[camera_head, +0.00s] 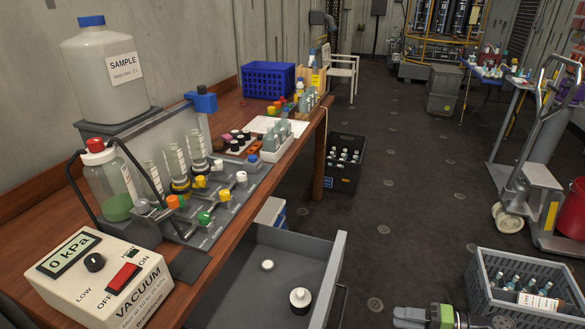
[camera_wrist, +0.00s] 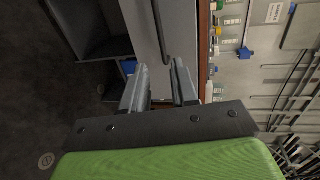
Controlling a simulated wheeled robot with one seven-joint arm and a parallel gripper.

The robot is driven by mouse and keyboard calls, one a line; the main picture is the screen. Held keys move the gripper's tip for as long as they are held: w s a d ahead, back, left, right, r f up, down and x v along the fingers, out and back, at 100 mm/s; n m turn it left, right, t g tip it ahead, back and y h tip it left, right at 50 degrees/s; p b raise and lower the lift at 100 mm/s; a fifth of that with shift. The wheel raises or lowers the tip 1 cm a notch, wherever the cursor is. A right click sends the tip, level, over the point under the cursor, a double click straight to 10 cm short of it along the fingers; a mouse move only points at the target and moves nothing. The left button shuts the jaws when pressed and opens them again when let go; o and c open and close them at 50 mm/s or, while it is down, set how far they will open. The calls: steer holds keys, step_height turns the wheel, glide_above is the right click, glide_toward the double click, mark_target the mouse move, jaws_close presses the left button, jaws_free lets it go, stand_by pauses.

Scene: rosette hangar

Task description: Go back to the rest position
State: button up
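My gripper (camera_head: 408,316) shows at the bottom right of the head view, to the right of the pulled-out grey drawer (camera_head: 338,262) and apart from it. Its green body (camera_head: 446,317) is cut by the frame edge. In the wrist view my gripper (camera_wrist: 160,88) has its two grey fingers apart, with nothing held between them. The drawer's grey front (camera_wrist: 176,30) and bar handle (camera_wrist: 157,25) show beyond the fingertips. The handle (camera_head: 342,302) shows at the drawer's right side in the head view. A white bottle (camera_head: 300,301) and a small white round thing (camera_head: 267,265) are in the drawer.
The wooden bench (camera_head: 222,116) carries a vacuum unit (camera_head: 100,285), a manifold and bottles. A grey crate (camera_head: 482,285) of bottles is right of my gripper. A black crate (camera_head: 345,165) stands by the bench. A hand truck (camera_head: 525,190) stands right. The floor between is clear.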

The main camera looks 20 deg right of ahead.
steer(key=w+a+r+n+g+h+p, duration=0.25)
steer(key=a+r+g+h, duration=0.2)
steer(key=a+r, duration=0.45)
steer(key=w+a+r+n+g+h+p, duration=0.2)
steer(key=a+r+g+h+p, duration=0.25)
steer(key=r, duration=0.75)
steer(key=s+a+r+n+t+h+p, duration=0.1)
steer(key=s+a+r+t+h+p, duration=0.1)
steer(key=s+a+r, duration=0.3)
steer(key=s+a+r+n+t+h+p, duration=0.1)
steer(key=s+a+r+t+p, duration=0.1)
steer(key=s+a+r, duration=0.4)
steer(key=s+r+t, duration=0.1)
steer(key=s+r, duration=0.3)
steer(key=r, duration=0.1)
steer(key=shift+r+n+h, duration=0.15)
steer(key=shift+n+h, duration=0.2)
steer(key=shift+h, duration=0.05)
